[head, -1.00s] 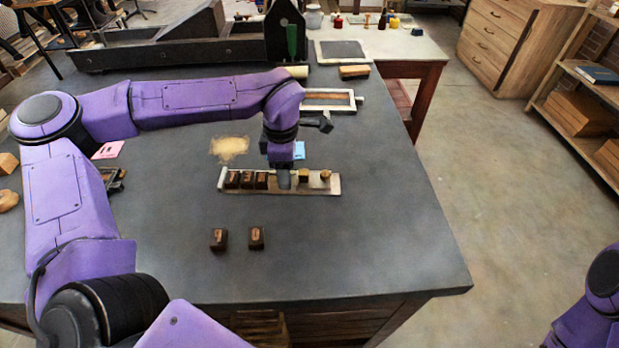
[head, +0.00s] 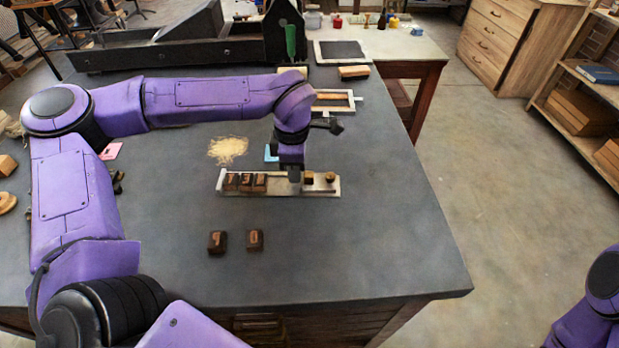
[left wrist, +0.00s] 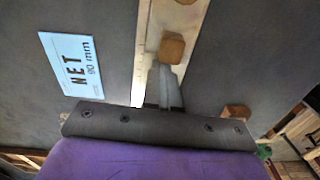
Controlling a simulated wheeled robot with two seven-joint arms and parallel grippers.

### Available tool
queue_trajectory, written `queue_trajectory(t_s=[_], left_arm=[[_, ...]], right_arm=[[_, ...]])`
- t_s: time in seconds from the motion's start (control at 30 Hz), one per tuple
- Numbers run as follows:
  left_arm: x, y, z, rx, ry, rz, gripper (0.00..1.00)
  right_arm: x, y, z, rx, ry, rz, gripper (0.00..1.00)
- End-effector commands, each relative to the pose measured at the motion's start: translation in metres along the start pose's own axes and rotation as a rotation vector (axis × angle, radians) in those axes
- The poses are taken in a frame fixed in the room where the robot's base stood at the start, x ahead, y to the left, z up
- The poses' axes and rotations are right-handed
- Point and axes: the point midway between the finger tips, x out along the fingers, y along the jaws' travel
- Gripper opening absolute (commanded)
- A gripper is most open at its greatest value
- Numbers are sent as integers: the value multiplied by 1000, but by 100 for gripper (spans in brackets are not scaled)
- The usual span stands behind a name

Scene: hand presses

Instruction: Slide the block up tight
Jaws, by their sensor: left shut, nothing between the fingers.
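A pale narrow tray (head: 275,192) lies on the dark table in the head view. Three dark type blocks (head: 246,182) stand side by side at its left end. A small wooden block (head: 308,178) and a round wooden knob (head: 330,177) sit toward its right end. My left gripper (head: 294,178) is shut and empty, fingers down at the tray between the dark blocks and the wooden block. In the left wrist view its fingertips (left wrist: 167,88) are close to the wooden block (left wrist: 172,47); I cannot tell if they touch. My right gripper is out of view.
Two loose dark blocks (head: 236,241) lie in front of the tray. A card marked NET 90 mm (left wrist: 74,62) lies beside it. A framed piece (head: 334,98) and a dark press (head: 180,50) stand behind. The front right of the table is clear.

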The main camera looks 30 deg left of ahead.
Motion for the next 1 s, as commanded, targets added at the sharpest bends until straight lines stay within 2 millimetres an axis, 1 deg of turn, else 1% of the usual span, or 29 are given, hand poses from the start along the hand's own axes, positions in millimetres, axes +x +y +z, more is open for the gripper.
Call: queue_trajectory(t_s=[0.2,0.6,0.7,1.0], left_arm=[[-1,0,17,3,-1,2,0],[-1,0,44,3,-1,1,0],[0,0,47,2,-1,0,0],[0,0,47,1,-2,0,0]], right_arm=[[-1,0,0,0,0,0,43],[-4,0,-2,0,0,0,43],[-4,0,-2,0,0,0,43],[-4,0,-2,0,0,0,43]])
